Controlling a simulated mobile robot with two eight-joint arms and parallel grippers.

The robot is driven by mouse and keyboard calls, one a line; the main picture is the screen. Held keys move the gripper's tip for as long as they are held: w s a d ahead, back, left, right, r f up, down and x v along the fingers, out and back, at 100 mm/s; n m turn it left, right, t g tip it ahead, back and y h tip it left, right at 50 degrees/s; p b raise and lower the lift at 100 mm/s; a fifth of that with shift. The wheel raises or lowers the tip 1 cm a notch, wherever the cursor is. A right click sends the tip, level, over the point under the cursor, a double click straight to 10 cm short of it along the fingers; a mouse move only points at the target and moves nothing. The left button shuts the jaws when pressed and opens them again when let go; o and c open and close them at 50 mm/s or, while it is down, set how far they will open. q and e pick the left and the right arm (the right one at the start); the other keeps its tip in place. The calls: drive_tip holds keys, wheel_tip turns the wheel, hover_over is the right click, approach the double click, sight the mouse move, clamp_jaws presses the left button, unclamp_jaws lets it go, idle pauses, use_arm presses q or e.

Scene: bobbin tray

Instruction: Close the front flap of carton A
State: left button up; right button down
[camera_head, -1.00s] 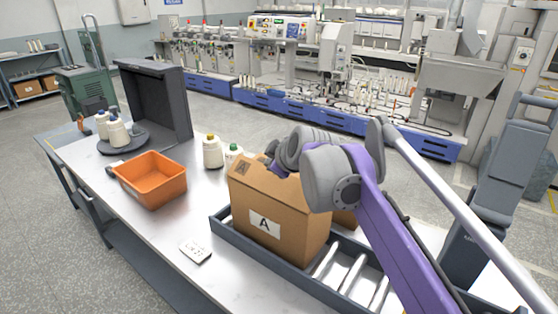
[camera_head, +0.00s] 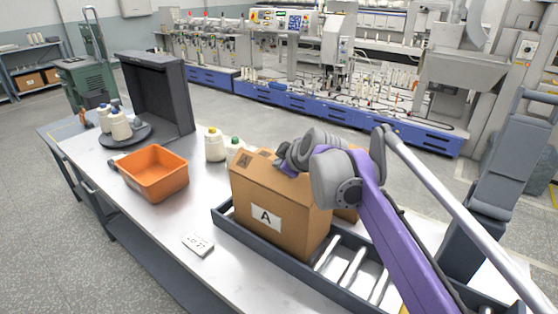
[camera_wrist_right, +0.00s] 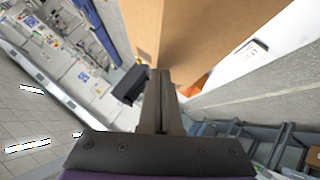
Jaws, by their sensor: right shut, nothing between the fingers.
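Carton A (camera_head: 292,222) is a brown box with a white "A" label on the side facing me. It stands upright on the roller tray. A printed mark shows on the left part of its top. My right gripper (camera_head: 283,167) is at the carton's top edge, partly hidden behind my own wrist. In the right wrist view its fingers (camera_wrist_right: 158,78) are shut and empty, close beside the brown cardboard (camera_wrist_right: 200,35). I cannot tell whether they touch it. The front flap's angle is unclear, as my arm covers much of the top. My left gripper is not in view.
The dark roller tray (camera_head: 228,222) holds the carton, with bare rollers to its right. An orange bin (camera_head: 152,187), a white card (camera_head: 198,244), bottles (camera_head: 215,146) and a dark upright panel (camera_head: 160,90) share the table. The tabletop between bin and carton is clear.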

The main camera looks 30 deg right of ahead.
drive_tip(key=shift+w+d+f+m+g+y+p, duration=0.2)
drive_tip(key=shift+d+m+g+y+p, duration=0.15)
drive_tip(key=shift+d+y+p, duration=0.45)
drive_tip(key=shift+w+f+m+g+y+p, duration=0.2)
drive_tip(key=shift+f+m+g+y+p, duration=0.15)
drive_tip(key=shift+p, duration=0.25)
drive_tip(key=shift+w+d+f+m+y, duration=0.15)
drive_tip(key=shift+d+f+m+y, duration=0.2)
drive_tip(key=shift+f+y, duration=0.1)
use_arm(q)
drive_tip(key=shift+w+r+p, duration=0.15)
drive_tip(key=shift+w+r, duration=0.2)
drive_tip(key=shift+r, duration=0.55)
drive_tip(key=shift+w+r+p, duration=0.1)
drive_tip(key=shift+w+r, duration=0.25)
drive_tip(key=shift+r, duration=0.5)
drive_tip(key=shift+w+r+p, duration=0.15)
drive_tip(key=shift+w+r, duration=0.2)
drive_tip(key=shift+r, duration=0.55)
use_arm(e)
drive_tip(key=shift+d+f+m+g+y, duration=0.3)
drive_tip(key=shift+f+g+y, duration=0.2)
drive_tip(key=shift+f+y, duration=0.25)
drive_tip(key=shift+a+r, duration=0.15)
